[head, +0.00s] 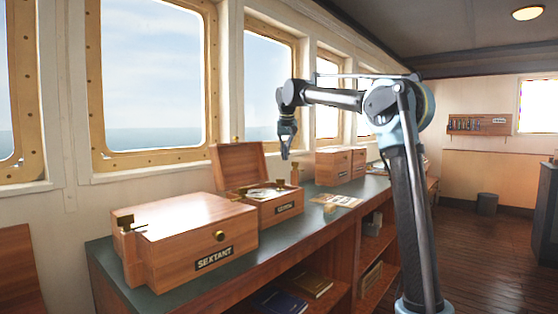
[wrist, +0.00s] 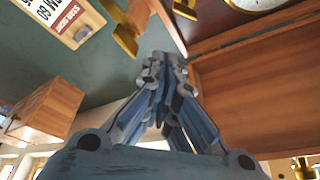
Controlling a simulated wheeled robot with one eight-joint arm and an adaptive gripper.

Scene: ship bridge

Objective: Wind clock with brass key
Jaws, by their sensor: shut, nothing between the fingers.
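My gripper (head: 286,152) hangs fingers-down above the counter, near an open wooden box (head: 282,208) with its lid (head: 238,166) raised. In the wrist view my gripper's fingertips (wrist: 165,68) are together and hold nothing. Part of a round white clock face (wrist: 258,4) with a brass rim shows at the top right, beside a wooden panel. Two brass-coloured pieces, one at the top (wrist: 122,38) and one beside it (wrist: 184,8), lie beyond the fingertips. I cannot tell whether either is the key. The box's label is too small to read.
A closed box marked SEXTANT (head: 185,235) stands at the front of the dark green counter (head: 330,189). Another wooden box (head: 335,166) stands farther back. A printed card (head: 336,201) lies on the counter. Windows line the left wall. Books (head: 312,283) lie on shelves below.

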